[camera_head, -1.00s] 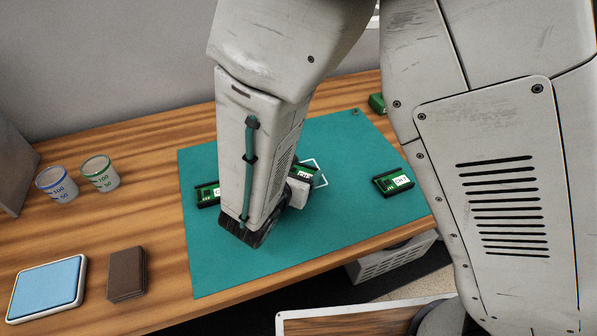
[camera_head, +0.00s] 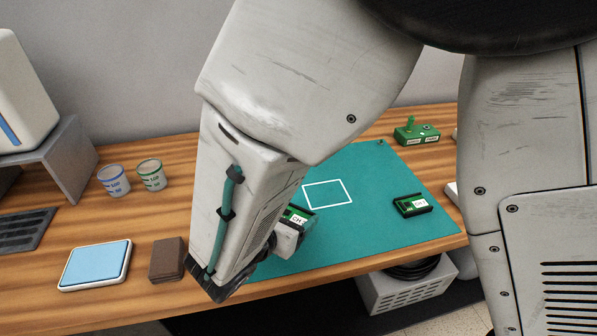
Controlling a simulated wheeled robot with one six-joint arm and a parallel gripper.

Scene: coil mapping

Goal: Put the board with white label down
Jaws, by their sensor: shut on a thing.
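My gripper (camera_head: 287,236), partly hidden behind my own arm, is shut on a green board with a white label (camera_head: 299,216). The board is at the gripper's far side, over the teal mat (camera_head: 365,232); its height above the mat cannot be told. A white square outline (camera_head: 328,193) on the mat lies bare, just behind and right of the held board. Another green board with a white label (camera_head: 413,205) lies in a black holder on the right of the mat. My arm covers the mat's left part.
A green box with a knob (camera_head: 416,134) stands behind the mat. Two cups (camera_head: 114,180), a blue-topped pad (camera_head: 95,265) and a brown block (camera_head: 167,259) are on the left of the wooden table. The mat between outline and right board is clear.

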